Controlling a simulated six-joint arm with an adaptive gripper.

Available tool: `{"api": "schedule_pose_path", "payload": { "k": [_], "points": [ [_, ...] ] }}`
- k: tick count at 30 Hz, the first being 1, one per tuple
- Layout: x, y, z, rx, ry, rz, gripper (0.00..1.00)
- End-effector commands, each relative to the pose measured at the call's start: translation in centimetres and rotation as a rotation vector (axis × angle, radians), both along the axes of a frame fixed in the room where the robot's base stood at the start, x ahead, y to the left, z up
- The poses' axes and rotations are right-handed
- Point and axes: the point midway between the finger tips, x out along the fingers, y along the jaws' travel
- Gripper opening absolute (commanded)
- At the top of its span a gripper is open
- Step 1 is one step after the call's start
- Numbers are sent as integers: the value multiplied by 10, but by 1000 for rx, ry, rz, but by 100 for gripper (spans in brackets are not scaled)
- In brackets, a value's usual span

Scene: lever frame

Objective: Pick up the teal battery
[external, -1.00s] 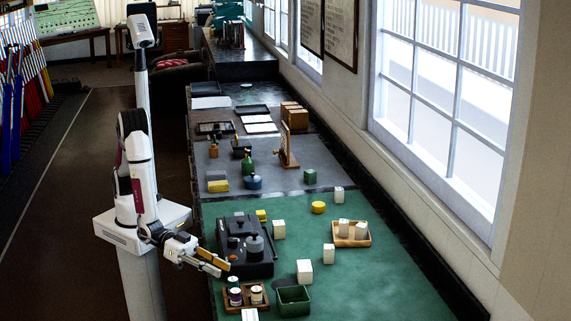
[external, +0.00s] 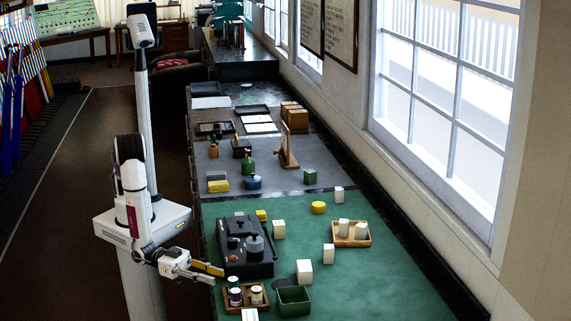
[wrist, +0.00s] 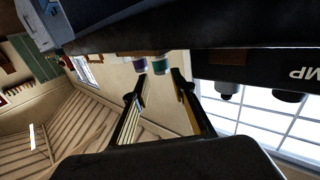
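The teal battery (wrist: 161,64) shows in the wrist view as a small cylinder with a pale top band, beside a purple battery (wrist: 139,65). Both are near the top middle, beyond my fingertips. In the external view, small cylinders with white tops stand in and by a wooden tray (external: 263,306) at the bench's near left edge; a purple one (external: 235,297) shows, but I cannot tell the teal one by colour. My gripper (external: 217,276) is just left of the black box and above-left of the tray. Its fingers (wrist: 158,88) are apart with nothing between them.
A black box with knobs (external: 245,262) stands behind the tray. A green open bin (external: 293,301) is right of the tray. White blocks (external: 304,272) and a wooden tray with white pieces (external: 347,241) stand farther right. The green mat (external: 400,290) is clear at the near right.

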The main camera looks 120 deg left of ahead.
Motion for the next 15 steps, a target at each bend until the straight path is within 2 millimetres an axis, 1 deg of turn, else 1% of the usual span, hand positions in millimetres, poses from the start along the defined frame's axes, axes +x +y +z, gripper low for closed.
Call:
{"api": "schedule_pose_path", "payload": {
  "k": [10, 15],
  "points": [
    [23, 3, 0, -1, 0, 1, 26],
    [26, 3, 0, 0, 1, 0, 26]
  ]
}}
